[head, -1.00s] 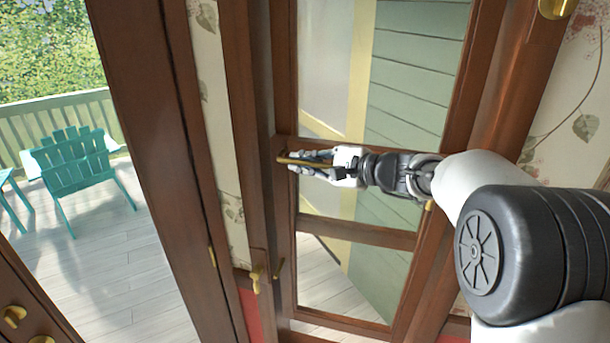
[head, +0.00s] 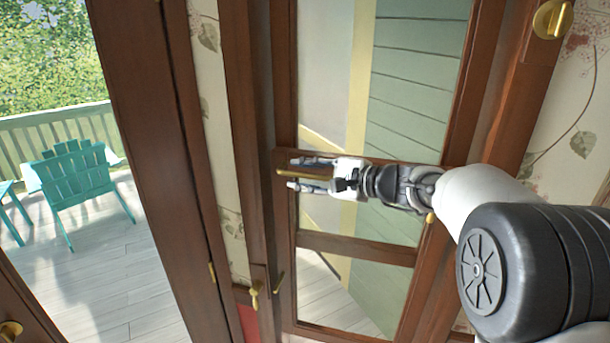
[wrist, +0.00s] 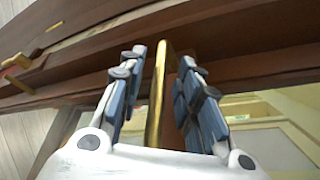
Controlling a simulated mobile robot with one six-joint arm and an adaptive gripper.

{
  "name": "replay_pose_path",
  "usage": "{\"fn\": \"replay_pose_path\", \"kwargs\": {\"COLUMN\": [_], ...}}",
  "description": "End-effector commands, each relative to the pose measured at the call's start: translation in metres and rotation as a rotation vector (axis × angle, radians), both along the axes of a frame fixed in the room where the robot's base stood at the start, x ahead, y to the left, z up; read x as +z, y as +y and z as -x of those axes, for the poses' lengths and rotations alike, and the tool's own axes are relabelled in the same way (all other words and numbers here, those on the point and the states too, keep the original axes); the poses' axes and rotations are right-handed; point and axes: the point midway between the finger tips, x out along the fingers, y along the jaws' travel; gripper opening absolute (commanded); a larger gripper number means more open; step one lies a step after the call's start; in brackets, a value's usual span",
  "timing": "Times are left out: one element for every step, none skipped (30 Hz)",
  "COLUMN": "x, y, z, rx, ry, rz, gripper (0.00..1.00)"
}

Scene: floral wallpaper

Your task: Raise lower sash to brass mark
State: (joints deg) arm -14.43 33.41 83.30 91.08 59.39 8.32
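The brown wooden window (head: 355,246) has stacked sections divided by crossrails; which pieces make up the lower sash I cannot tell for sure. A brass bar handle (head: 287,173) sits at the upper crossrail; it also shows in the wrist view (wrist: 157,90). My gripper (head: 293,174) is at this handle, and in the wrist view (wrist: 165,62) its fingers stand either side of the bar with gaps. It is open and not gripping the bar. Small brass pieces (head: 211,271) sit on the left frame; I cannot tell whether one is the mark.
A brass latch (head: 255,290) projects from the left frame, with a small hook (head: 279,280) beside it. A brass fitting (head: 552,18) is at the upper right. At left, a teal chair (head: 80,188) stands on the deck outside.

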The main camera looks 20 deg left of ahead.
Motion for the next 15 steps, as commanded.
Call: {"fn": "replay_pose_path", "kwargs": {"x": [0.000,0.000,-0.001,-0.001,0.000,0.000,0.001,0.002,0.003,0.004,0.005,0.007,0.009,0.010,0.012], "y": [0.000,0.000,0.000,-0.001,-0.002,-0.004,-0.006,-0.009,-0.015,-0.019,-0.025,-0.033,-0.039,-0.046,-0.054], "z": [0.000,0.000,0.000,0.000,0.000,0.001,0.001,0.002,0.003,0.004,0.005,0.007,0.008,0.010,0.012], "rx": [0.001,0.001,0.001,0.000,-0.001,-0.001,-0.001,-0.001,-0.002,-0.003,-0.004,-0.003,-0.004,-0.005,-0.004], "ry": [0.000,0.000,0.000,0.001,0.001,0.001,0.001,0.001,0.001,0.001,0.000,0.000,0.000,0.000,0.000], "rz": [0.001,0.001,0.001,0.001,0.001,0.000,0.000,0.000,0.001,0.001,0.001,0.001,0.001,0.001,0.000], "gripper": [0.31,0.31,0.31,0.31,0.31,0.31,0.31,0.31,0.31,0.31,0.31,0.31,0.31,0.31,0.31]}}
